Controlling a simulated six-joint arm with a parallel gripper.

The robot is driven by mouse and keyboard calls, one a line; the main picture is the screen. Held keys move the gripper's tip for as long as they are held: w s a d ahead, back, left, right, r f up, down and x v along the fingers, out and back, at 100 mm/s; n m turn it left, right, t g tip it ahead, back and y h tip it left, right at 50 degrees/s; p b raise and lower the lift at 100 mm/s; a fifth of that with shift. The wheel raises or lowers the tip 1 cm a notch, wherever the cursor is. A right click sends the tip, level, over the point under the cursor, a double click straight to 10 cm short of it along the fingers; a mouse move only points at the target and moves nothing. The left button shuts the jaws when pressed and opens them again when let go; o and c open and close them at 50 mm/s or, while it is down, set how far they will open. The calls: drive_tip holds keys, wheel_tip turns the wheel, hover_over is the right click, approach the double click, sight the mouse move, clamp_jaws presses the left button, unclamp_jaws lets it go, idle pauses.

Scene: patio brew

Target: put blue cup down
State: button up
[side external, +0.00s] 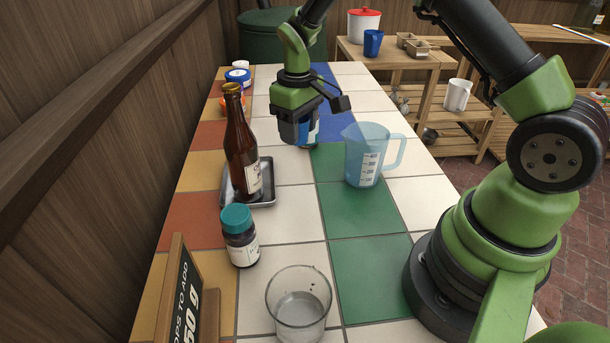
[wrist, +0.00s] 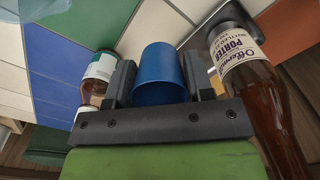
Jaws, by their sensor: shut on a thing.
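The blue cup (wrist: 160,73) shows in the wrist view between the two fingers of my gripper (wrist: 157,88), which is shut on it. In the side external view my gripper (side external: 299,133) is low over the far middle of the tiled table, and its fingers hide most of the cup. I cannot tell whether the cup's base touches the tiles. A jar with a white and teal label (wrist: 98,72) is close beside the left finger in the wrist view. The brown beer bottle (wrist: 262,95) is close on the right.
The bottle stands on a grey tray (side external: 264,190). A clear measuring jug (side external: 368,160) stands right of my gripper. A teal-lidded jar (side external: 240,238), a glass beaker (side external: 298,303) and a sign (side external: 182,300) are nearer. Green tiles (side external: 352,208) before the jug are bare.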

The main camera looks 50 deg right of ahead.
drive_tip(key=s+a+n, duration=0.5)
drive_tip(key=a+n, duration=0.1)
drive_tip(key=n, duration=0.7)
approach(315, 241)
drive_tip(key=shift+s+f, duration=0.15)
drive_tip(key=shift+f, duration=3.05)
drive_tip(key=shift+f, duration=0.15)
drive_tip(key=o, duration=1)
drive_tip(key=shift+c, duration=0.2)
